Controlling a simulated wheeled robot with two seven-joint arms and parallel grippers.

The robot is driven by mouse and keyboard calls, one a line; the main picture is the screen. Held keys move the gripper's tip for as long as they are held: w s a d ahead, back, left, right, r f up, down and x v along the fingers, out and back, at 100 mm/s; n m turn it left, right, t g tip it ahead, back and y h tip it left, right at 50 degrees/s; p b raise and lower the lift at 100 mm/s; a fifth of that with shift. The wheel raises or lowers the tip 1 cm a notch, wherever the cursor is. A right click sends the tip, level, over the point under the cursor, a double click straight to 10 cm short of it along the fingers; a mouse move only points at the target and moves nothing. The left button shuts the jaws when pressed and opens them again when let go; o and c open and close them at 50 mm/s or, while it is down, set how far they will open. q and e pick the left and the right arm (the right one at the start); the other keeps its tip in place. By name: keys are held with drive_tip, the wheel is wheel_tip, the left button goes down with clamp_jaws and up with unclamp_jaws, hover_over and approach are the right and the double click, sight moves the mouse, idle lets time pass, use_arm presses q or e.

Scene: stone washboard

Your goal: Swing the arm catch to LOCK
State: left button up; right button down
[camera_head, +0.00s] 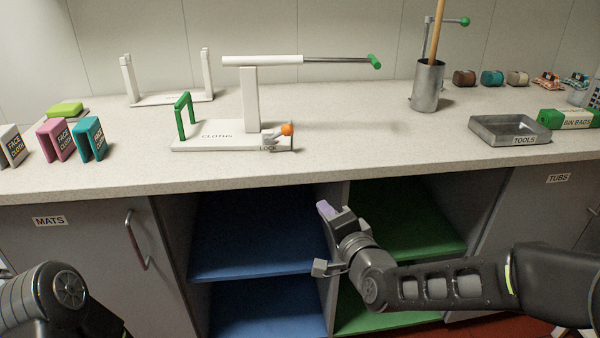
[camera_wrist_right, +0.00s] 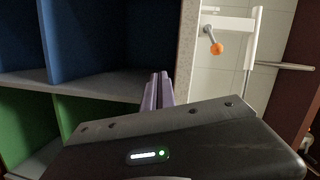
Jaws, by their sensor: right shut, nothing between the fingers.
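The catch with an orange knob (camera_head: 287,129) sits at the right end of a white stand's base (camera_head: 215,138) on the counter. The knob also shows in the wrist view (camera_wrist_right: 217,48) on a short grey lever. Above it, a white post (camera_head: 249,98) carries a white arm (camera_head: 262,61) with a metal rod and green tip, lying roughly level. No LOCK mark can be read. My right gripper (camera_head: 325,209) is shut and empty, below the counter edge in front of the open shelves, apart from the catch. Its purple fingers (camera_wrist_right: 157,90) are together. My left gripper is out of view.
A green hook (camera_head: 183,115) stands on the base's left. Folded cloth holders (camera_head: 88,138) stand further left. A metal cup (camera_head: 427,86) and a TOOLS tray (camera_head: 509,130) are to the right. The counter's front edge (camera_head: 400,169) lies between my right gripper and the stand.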

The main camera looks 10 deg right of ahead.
sight(314, 165)
wheel_tip(314, 165, up, 8)
drive_tip(key=m+t, duration=0.3)
drive_tip(key=m, duration=0.4)
drive_tip(key=shift+w+d+m+p, duration=0.15)
drive_tip(key=shift+d+m+p, duration=0.15)
drive_tip(key=shift+d+m, duration=0.1)
drive_tip(key=x, duration=1)
drive_tip(key=shift+p, duration=0.4)
drive_tip(key=shift+w+a+r+p, duration=0.2)
drive_tip(key=shift+w+a+r, duration=0.1)
drive_tip(key=shift+w+a, duration=0.4)
drive_tip(key=shift+w+a+r+p, duration=0.15)
drive_tip(key=shift+w+a+r, duration=0.25)
drive_tip(key=shift+a, duration=0.4)
